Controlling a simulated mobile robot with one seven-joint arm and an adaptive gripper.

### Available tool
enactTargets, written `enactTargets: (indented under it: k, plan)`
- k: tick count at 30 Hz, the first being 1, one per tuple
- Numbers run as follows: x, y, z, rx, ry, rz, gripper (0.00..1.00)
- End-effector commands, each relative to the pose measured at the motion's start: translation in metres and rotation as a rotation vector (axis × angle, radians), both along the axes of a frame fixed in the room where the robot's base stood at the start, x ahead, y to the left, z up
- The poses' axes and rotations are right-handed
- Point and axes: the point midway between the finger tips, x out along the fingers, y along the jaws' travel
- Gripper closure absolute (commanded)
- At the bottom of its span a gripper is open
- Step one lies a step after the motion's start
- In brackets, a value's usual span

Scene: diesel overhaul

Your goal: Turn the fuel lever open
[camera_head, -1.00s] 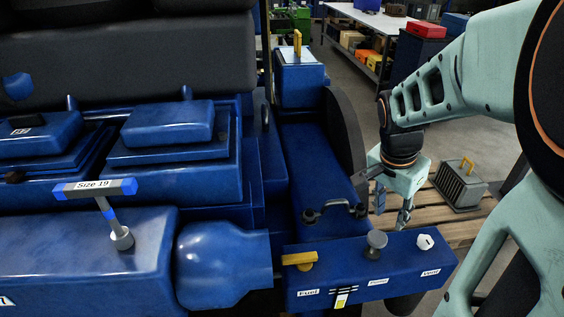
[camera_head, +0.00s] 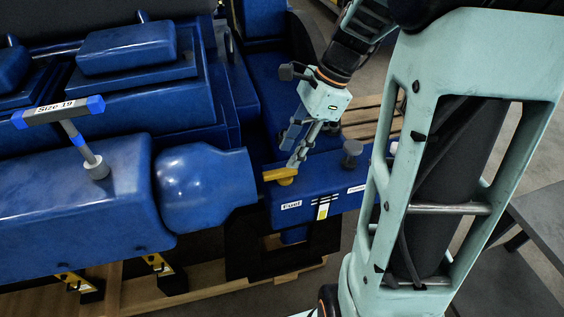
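The yellow fuel lever (camera_head: 281,174) sits on top of the blue fuel housing (camera_head: 330,176), above the white "Fuel" label (camera_head: 291,205). It lies roughly level, its handle pointing left in the picture. My gripper (camera_head: 294,153) hangs just above and behind the lever, pointing down. Its fingers look parted, with nothing seen between them. One fingertip comes close to the lever's right end; whether it touches I cannot tell.
A grey knob (camera_head: 352,148) stands right of the lever on the same housing. A T-handle wrench marked "Size 19" (camera_head: 58,112) stands on the engine at left. A rounded blue casing (camera_head: 203,188) is left of the lever.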

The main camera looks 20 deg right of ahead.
Motion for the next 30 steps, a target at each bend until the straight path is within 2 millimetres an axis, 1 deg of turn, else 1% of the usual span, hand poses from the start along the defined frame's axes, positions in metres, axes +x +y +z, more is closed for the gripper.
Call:
enactTargets:
  k: [1, 3, 6, 9, 13, 20, 21, 27, 30]
  plan:
    - [-0.001, 0.004, -0.010, 0.002, 0.005, 0.002, 0.68]
    - [-0.001, 0.009, -0.021, 0.000, 0.003, 0.002, 0.68]
    - [0.000, 0.014, -0.035, 0.000, 0.002, 0.002, 0.68]
    - [0.000, 0.018, -0.044, 0.000, 0.001, 0.002, 0.68]
    - [0.000, 0.020, -0.049, -0.002, -0.001, 0.002, 0.68]
    - [0.000, 0.020, -0.050, -0.002, -0.001, 0.002, 0.68]
    - [0.000, 0.020, -0.050, -0.002, -0.001, 0.002, 0.69]
    - [0.000, 0.020, -0.050, -0.002, -0.001, 0.002, 0.91]
    - [0.000, 0.020, -0.050, -0.002, -0.001, 0.002, 1.00]
